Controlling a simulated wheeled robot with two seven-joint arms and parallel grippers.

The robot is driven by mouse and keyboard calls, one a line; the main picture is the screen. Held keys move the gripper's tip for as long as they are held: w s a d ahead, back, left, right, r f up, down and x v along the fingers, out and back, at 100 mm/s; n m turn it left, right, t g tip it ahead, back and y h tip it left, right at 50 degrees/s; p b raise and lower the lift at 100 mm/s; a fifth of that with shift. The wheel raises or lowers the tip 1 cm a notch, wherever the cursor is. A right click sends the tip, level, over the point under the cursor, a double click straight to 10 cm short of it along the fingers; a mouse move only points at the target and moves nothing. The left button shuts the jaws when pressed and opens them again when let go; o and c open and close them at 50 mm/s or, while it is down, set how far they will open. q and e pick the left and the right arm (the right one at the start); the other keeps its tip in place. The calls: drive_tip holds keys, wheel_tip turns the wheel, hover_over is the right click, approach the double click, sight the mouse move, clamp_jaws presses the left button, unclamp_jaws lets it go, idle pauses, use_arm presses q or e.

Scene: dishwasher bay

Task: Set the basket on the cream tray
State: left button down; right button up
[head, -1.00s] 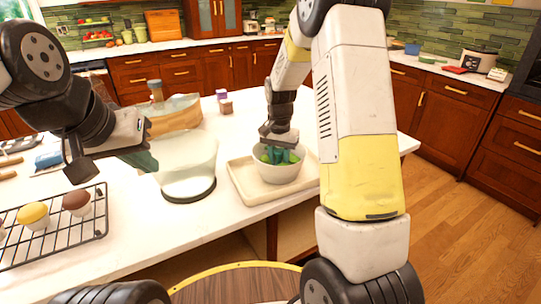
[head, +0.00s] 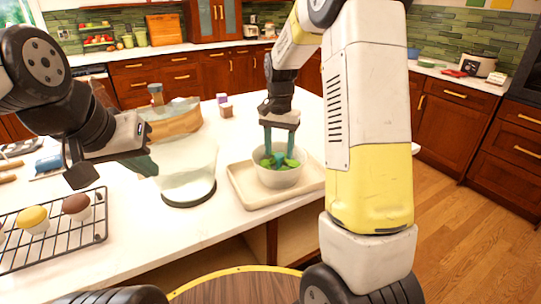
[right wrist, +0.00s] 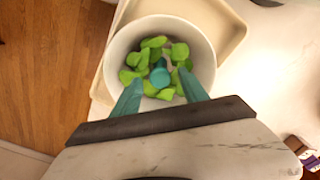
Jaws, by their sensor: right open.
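A white round tub (head: 277,176) with green leaf-like pieces stands upright on the cream tray (head: 250,204); I take it to be the basket. The tub (right wrist: 115,52) and tray (right wrist: 228,40) also show in the right wrist view, where a short teal knob (right wrist: 160,75) rises among the green pieces. My right gripper (head: 276,152) is open above the tub, its teal fingers apart and pointing down. In the right wrist view the fingers (right wrist: 163,92) lie either side of the knob. My left gripper (head: 143,163) hangs left of the clear glass vessel; its jaws are unclear.
The clear glass vessel (head: 187,188) stands just left of the tray. A wire rack (head: 60,235) with cupcakes is at the left front. The white counter between rack and vessel is clear.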

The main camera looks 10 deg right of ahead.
wheel_tip(320, 180, up, 5)
drive_tip(key=shift+f, duration=0.15)
drive_tip(key=s+r+n+t+y, duration=0.1)
drive_tip(key=s+r+n+t, duration=0.2)
drive_tip(key=s, duration=0.9)
drive_tip(key=s+a+r+n+t+y, duration=0.1)
drive_tip(key=s+r+n+t, duration=0.2)
drive_tip(key=s, duration=0.9)
wheel_tip(320, 180, up, 4)
drive_tip(key=shift+s+f+n, duration=0.25)
drive_tip(key=shift+s+n, duration=0.1)
drive_tip(key=shift+n, duration=0.05)
